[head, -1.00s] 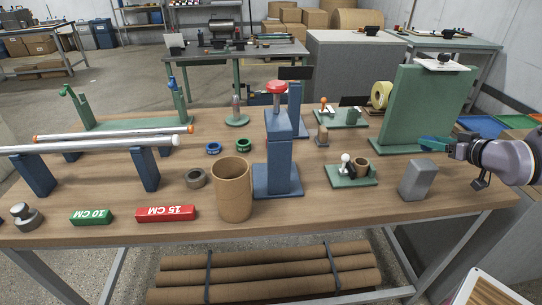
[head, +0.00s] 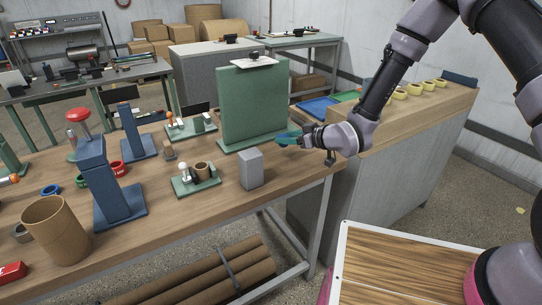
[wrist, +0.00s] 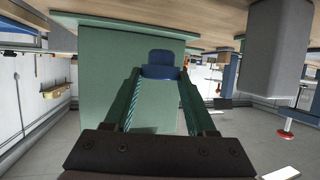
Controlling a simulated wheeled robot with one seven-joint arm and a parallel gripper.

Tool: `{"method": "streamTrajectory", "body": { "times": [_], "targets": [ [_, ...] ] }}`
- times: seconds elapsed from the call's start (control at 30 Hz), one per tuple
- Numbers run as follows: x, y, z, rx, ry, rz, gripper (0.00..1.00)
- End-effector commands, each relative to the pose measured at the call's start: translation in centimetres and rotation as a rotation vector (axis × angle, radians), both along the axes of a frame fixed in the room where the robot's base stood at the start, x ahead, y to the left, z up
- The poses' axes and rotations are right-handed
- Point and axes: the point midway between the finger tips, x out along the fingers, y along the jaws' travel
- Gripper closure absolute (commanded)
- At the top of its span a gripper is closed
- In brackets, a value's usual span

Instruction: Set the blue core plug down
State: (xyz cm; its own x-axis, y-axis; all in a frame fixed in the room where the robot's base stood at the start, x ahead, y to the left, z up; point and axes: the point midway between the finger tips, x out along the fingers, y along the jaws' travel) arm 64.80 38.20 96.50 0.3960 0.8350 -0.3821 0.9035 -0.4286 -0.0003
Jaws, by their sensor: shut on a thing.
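My gripper (head: 288,138) is just in front of the right side of the green upright panel (head: 255,105), above the table's right end. In the wrist view my gripper's green fingers (wrist: 160,85) are shut on the blue core plug (wrist: 161,58), a dark blue piece between the fingertips. The plug is held clear of the table; in the head view I cannot make it out apart from the fingers. The wrist picture is upside down, with the wooden tabletop (wrist: 205,17) along its upper edge.
A grey block (head: 250,168) stands left of and below my gripper. A small green fixture (head: 196,184) is further left. A blue tray (head: 317,107) and a green tray (head: 347,96) lie behind, on the wooden-topped cabinet (head: 412,118) at right.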

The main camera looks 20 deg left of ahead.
Motion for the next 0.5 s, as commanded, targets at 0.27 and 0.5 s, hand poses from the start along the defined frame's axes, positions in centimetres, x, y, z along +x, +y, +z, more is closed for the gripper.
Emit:
{"method": "streamTrajectory", "body": {
  "times": [0.27, 0.5],
  "targets": [
    [0.0, 0.1, -3.4, 0.000, 0.002, 0.001, 0.95],
    [0.0, 0.0, -6.6, -0.001, 0.003, -0.001, 0.95]
  ]
}}
